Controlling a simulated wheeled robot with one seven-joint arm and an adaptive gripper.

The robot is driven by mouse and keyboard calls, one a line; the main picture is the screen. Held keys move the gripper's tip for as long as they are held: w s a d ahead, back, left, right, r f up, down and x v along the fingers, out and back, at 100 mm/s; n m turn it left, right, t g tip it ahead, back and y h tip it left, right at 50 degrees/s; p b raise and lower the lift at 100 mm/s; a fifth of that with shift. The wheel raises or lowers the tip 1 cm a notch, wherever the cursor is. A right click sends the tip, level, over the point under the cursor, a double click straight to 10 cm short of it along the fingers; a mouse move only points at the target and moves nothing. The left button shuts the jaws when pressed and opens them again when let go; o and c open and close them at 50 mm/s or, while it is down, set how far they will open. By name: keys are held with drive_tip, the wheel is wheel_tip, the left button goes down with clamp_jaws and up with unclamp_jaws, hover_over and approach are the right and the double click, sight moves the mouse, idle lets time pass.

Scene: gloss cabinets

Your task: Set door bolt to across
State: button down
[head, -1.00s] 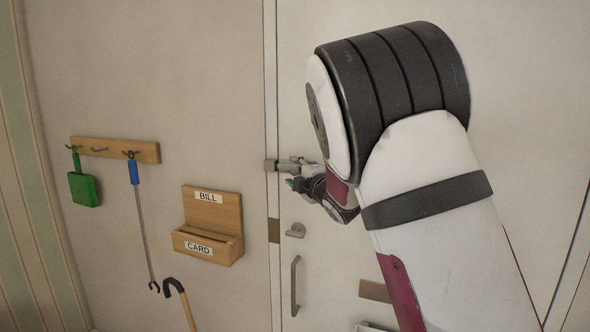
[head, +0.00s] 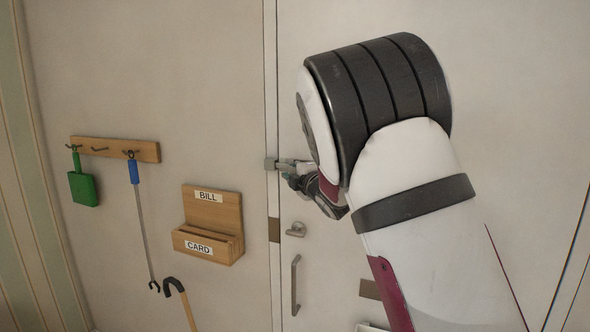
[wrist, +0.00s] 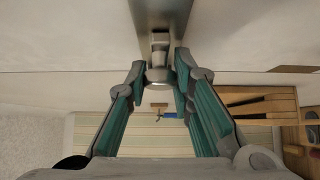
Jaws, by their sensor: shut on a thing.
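The metal door bolt (head: 286,164) is mounted on the pale door, at the seam with the panel on its left. Its keep (head: 270,164) sits on the left side of that seam. My gripper (head: 294,178) is at the bolt, partly hidden behind my own arm. In the wrist view, my gripper (wrist: 160,72) has its green-padded fingers closed around the bolt's round knob (wrist: 159,75). The right part of the bolt is hidden by my arm, and I cannot tell how far its bar enters the keep.
Left of the door are a wooden BILL/CARD holder (head: 222,253) and a hook rail (head: 148,151) with hanging tools. The wall near the bolt's left side is clear.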

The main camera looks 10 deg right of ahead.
sight(279, 165)
drive_tip(key=w+a, duration=0.2)
drive_tip(key=a, duration=0.1)
drive_tip(key=shift+r, duration=0.15)
drive_tip(key=shift+d+r, duration=0.1)
drive_tip(key=shift+d, duration=0.05)
drive_tip(key=c, duration=1.4)
unclamp_jaws()
drive_tip(key=shift+w+d, duration=0.1)
drive_tip(key=shift+d, duration=0.1)
